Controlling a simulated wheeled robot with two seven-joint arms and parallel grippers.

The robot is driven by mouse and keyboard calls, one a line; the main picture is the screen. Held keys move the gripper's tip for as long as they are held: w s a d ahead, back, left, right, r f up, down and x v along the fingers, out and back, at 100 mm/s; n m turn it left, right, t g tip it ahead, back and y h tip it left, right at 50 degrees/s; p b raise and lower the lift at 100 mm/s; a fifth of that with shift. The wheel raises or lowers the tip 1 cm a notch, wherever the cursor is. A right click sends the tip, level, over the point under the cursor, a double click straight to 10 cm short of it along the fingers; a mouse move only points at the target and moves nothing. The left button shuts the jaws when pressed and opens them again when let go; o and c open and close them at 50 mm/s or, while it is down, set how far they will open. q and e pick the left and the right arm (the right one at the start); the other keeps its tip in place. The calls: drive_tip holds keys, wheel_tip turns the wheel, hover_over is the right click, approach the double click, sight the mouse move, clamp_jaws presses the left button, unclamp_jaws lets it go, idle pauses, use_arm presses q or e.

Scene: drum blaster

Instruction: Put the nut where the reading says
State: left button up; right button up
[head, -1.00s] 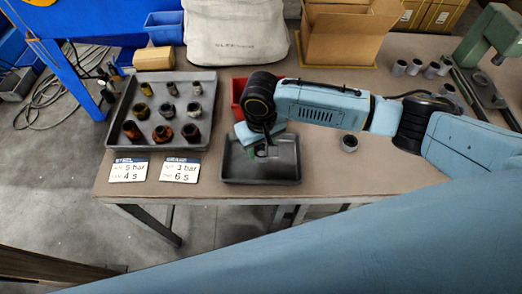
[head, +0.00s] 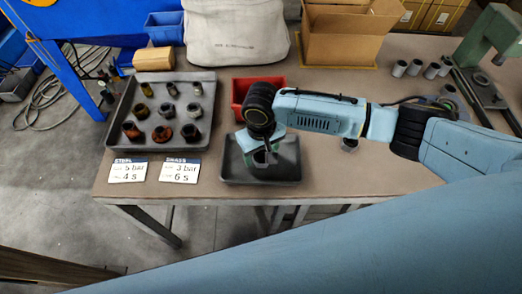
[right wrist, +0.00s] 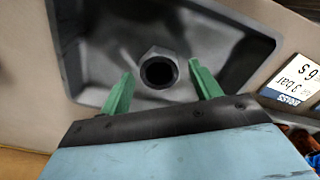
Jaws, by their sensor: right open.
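The nut (right wrist: 158,70) is a grey hex nut with a round dark hole, lying in the dark grey tray (right wrist: 90,60). My right gripper (right wrist: 161,70) is open, its green fingers on either side of the nut without visible contact. In the head view my right gripper (head: 264,152) is over the front tray (head: 232,172), and the nut cannot be made out there. Two cards lie on the table: the steel card (head: 128,171) reads 5 bar, 4 s, and the brass card (head: 180,171) reads 3 bar, 6 s. My left gripper is not in view.
A larger tray (head: 117,138) with several steel, brass and dark fittings stands at left. A red bin (head: 240,88) is behind the small tray. A grey ring part (head: 350,144) is partly hidden by my arm. A green press (head: 490,45) and several grey cylinders stand at right.

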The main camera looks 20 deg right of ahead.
drive_tip(key=shift+r, duration=0.25)
wheel_tip(320, 180, up, 12)
drive_tip(key=p, duration=0.2)
idle(0.5)
